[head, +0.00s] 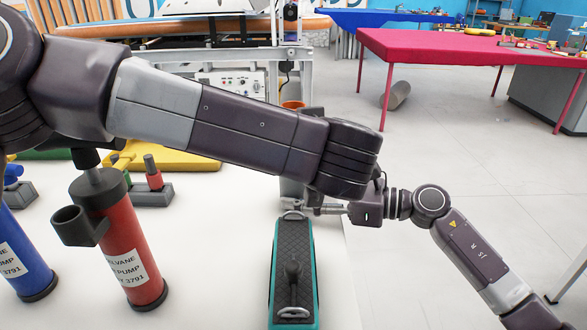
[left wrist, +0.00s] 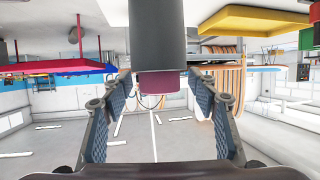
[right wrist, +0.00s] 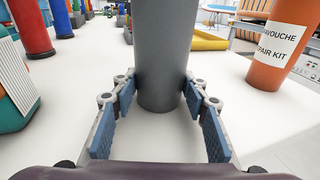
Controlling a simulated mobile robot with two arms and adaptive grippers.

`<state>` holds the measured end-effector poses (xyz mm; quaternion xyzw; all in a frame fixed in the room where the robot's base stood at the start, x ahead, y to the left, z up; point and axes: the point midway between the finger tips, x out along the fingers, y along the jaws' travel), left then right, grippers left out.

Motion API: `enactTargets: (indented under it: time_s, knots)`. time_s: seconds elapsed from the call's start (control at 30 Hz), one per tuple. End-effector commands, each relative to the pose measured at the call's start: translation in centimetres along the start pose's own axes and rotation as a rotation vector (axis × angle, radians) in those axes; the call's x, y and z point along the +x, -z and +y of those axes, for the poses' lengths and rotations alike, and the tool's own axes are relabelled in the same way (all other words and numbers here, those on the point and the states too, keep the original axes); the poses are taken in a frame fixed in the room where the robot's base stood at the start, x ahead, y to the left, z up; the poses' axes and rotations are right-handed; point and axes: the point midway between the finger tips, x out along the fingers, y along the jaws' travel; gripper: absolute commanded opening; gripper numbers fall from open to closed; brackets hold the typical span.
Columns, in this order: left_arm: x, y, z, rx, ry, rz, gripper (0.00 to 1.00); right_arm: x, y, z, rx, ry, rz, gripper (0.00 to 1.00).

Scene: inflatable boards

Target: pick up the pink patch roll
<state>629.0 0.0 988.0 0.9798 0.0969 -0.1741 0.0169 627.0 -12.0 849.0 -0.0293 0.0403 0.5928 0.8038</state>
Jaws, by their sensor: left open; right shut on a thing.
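A grey tube (right wrist: 163,50) stands upright on the white table in the right wrist view. My right gripper (right wrist: 159,84) is shut on its lower part, with one finger pad on each side. In the head view, the right gripper (head: 318,208) reaches the tube (head: 290,189) from the right. The left wrist view is upside down; in it the pink patch roll (left wrist: 161,83) shows as a short pink end beyond the mouth of the grey tube (left wrist: 157,45). My left gripper (left wrist: 160,92) is open, its fingers on either side of the pink end with gaps. My left arm hides it in the head view.
A teal case with a dark top (head: 292,270) lies at the table's front. Red (head: 115,250) and blue (head: 22,262) pumps stand at the left. An orange repair-kit tube (right wrist: 277,45) stands right of the grey tube in the right wrist view.

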Motion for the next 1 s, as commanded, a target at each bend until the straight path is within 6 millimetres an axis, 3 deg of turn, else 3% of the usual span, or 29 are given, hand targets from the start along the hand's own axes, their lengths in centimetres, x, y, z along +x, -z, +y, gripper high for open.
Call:
enactTargets:
  time_s: [0.27, 0.73, 1.0]
  knots:
    - [0.27, 0.05, 0.00, 0.000, 0.000, 0.001, 0.53, 0.01, 0.05, 0.00, 0.000, 0.000, 0.001, 0.28]
    - [0.25, -0.02, 0.00, 0.000, 0.000, -0.001, 0.01, 0.00, 0.05, -0.01, 0.000, 0.000, 0.001, 0.28]
    - [0.15, 0.20, 0.01, 0.000, -0.001, -0.002, 0.00, 0.00, 0.02, -0.01, 0.000, 0.000, 0.000, 0.28]
